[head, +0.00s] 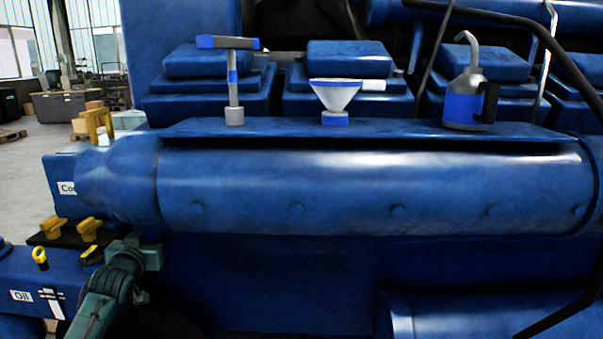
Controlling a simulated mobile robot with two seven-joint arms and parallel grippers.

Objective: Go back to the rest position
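My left arm comes in at the lower left, and my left gripper (143,258) is at its end, below the left end of the big blue cylinder (370,190). The fingers are dark and small against the dark engine side, so I cannot make out whether they are open or shut. No held thing shows there. My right gripper is not in view.
On the blue ledge (280,128) stand a T-shaped tool (232,80), a funnel (334,96) and a jug with a spout (465,95). Yellow handles (88,228) and a blue box labelled Oil (50,290) are near my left arm. A dark pipe (565,65) curves at the right.

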